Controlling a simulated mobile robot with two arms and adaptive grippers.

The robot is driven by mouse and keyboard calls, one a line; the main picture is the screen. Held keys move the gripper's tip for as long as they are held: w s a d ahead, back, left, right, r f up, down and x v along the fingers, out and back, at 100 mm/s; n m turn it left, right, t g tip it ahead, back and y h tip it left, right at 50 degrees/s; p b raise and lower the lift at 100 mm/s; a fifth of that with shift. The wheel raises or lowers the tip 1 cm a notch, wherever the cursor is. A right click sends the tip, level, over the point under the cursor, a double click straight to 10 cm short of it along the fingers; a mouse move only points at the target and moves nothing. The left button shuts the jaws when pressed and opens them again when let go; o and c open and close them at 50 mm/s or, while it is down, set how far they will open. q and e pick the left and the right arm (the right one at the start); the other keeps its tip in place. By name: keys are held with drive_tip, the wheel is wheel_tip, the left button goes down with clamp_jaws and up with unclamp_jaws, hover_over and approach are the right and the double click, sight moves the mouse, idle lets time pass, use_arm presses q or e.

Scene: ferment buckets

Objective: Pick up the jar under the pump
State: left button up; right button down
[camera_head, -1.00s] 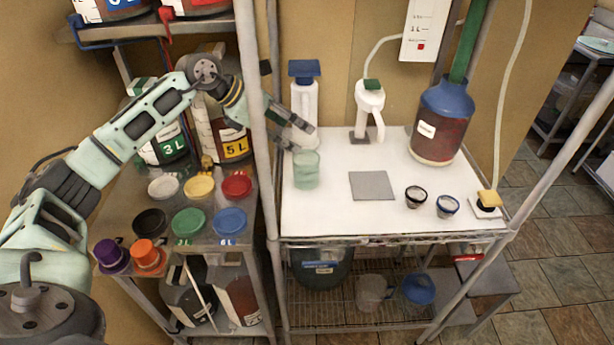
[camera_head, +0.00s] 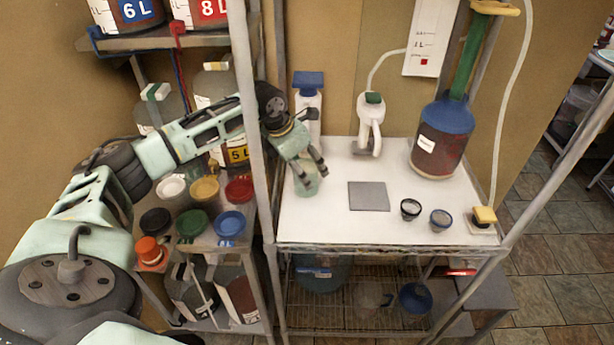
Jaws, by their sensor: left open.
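The jar (camera_head: 307,187) is pale green and see-through, and stands on the white tabletop below the blue-topped white pump (camera_head: 308,108). My left gripper (camera_head: 312,178) is open and reaches down over the jar from the upper left. Its dark fingers overlap the jar's upper part in the picture. I cannot tell whether they touch it. The gripper hides part of the jar and the pump's lower part. My right gripper is not in view.
A grey square plate (camera_head: 368,196) and two small cups (camera_head: 410,208) (camera_head: 441,219) lie to the right. Behind are a white dispenser (camera_head: 370,122) and a large dark-red bottle (camera_head: 441,142). A metal post (camera_head: 253,150) stands left of the table, beside shelves with coloured lids.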

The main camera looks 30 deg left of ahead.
use_arm(q)
drive_tip(key=shift+w+f, duration=0.1)
drive_tip(key=shift+f, duration=0.15)
drive_tip(key=shift+a, duration=0.15)
drive_tip(key=shift+c, duration=0.8)
clamp_jaws()
